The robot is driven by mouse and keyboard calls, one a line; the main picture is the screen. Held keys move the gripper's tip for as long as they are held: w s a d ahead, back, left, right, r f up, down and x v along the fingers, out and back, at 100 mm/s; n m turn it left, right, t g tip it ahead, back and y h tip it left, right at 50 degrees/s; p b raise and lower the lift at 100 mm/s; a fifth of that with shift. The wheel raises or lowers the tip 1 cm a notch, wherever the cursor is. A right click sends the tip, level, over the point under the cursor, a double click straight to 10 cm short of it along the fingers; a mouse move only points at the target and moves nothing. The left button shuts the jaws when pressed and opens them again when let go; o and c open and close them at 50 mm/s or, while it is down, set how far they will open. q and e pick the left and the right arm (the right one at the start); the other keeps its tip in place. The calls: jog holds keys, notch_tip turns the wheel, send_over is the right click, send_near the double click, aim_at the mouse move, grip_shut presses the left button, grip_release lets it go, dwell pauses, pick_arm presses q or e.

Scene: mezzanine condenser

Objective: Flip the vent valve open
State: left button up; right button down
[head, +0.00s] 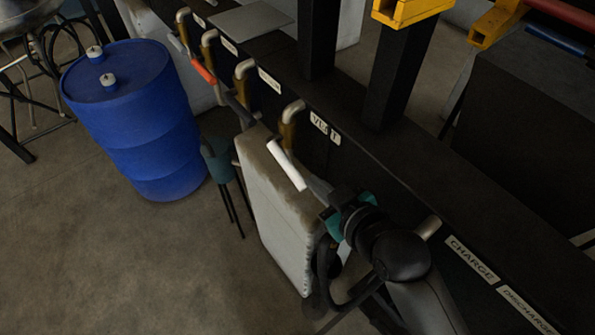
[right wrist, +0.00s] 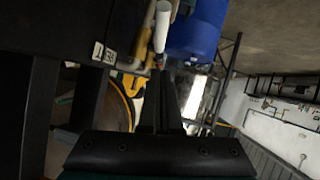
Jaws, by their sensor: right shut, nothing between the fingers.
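The vent valve's white handle (head: 286,165) slants down and to the right from the pipe below the VENT label (head: 325,128). It also shows as a white cylinder at the top of the right wrist view (right wrist: 162,25). My right gripper (head: 314,184) is shut and empty, with its fingertips close to the lower end of the white handle. I cannot tell whether they touch. In the right wrist view the shut fingers (right wrist: 161,78) point at the handle. The gripper hides part of what lies below it. My left gripper is not in view.
A pale tank-like block (head: 280,215) stands just below the handle. Other valves, one with an orange handle (head: 204,71), line the dark beam to the upper left. A blue drum (head: 130,115) stands at left. Open floor (head: 120,260) lies at lower left.

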send_near(289, 167)
jog(key=w+a+r, duration=0.1)
jog(key=w+a, duration=0.1)
jog(key=w, duration=0.1)
jog(key=shift+w+a+f, duration=0.1)
jog(key=shift+w+f, duration=0.25)
jog(key=shift+f, duration=0.25)
jog(key=shift+w+a+f, duration=0.1)
jog(key=shift+w+f, duration=0.2)
jog(key=shift+f, duration=0.3)
jog(key=shift+w+f, duration=0.2)
jog(key=shift+f, duration=0.35)
